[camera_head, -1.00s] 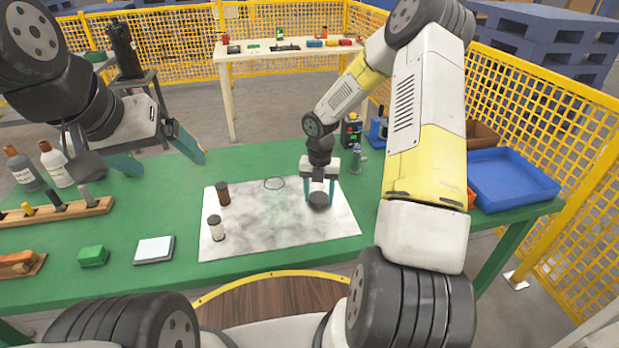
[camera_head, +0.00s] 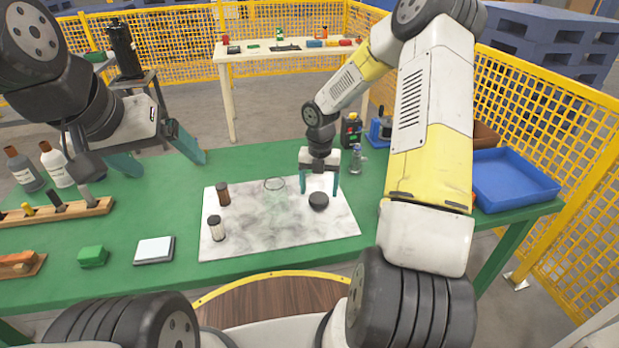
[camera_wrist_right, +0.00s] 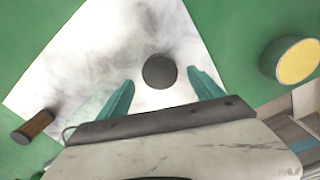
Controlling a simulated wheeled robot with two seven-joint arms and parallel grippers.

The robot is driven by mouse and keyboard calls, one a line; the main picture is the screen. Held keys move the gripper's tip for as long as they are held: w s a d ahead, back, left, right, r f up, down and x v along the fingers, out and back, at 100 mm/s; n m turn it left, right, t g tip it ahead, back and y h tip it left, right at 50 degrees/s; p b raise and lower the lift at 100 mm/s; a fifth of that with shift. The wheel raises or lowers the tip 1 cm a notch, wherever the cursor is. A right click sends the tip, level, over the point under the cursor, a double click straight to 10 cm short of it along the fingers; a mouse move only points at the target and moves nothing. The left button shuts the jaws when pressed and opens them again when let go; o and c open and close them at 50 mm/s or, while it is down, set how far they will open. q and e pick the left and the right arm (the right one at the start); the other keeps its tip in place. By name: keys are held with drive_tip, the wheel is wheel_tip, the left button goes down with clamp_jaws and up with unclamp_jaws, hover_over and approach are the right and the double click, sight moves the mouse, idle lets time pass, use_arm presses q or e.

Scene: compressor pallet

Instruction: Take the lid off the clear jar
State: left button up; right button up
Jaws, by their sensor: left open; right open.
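The clear jar (camera_head: 275,184) shows only as a faint ring with a pale greenish body on the marbled mat; no dark lid shows on it. A dark round lid (camera_head: 318,201) lies to its right on the mat, and it also shows in the right wrist view (camera_wrist_right: 160,71). My right gripper (camera_head: 319,193) is open just above and behind the lid. In the right wrist view its fingers (camera_wrist_right: 160,80) stand on either side of the lid, apart from it. My left gripper (camera_head: 172,167) is open and empty over the left part of the table.
A blue tray (camera_head: 510,180) is at right. Bottles (camera_head: 55,163) and a wooden rack (camera_head: 90,209) are at left.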

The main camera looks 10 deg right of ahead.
wheel_tip(320, 180, up, 9)
wheel_tip(320, 180, up, 9)
drive_tip(key=m+t, duration=0.1)
drive_tip(key=m, duration=0.6)
hover_over(319, 198)
drive_tip(key=s, duration=0.5)
drive_tip(key=s+a+r+m+t+y, duration=0.1)
drive_tip(key=s+r+m+t, duration=0.1)
drive_tip(key=s+r+m, duration=0.4)
drive_tip(key=s+a+r+m+t+y, duration=0.1)
drive_tip(key=s+r+m+t, duration=0.2)
drive_tip(key=s+m, duration=1)
wheel_tip(319, 198, up, 4)
drive_tip(key=m, duration=0.5)
drive_tip(key=shift+a+m, duration=0.15)
drive_tip(key=shift+m, duration=0.15)
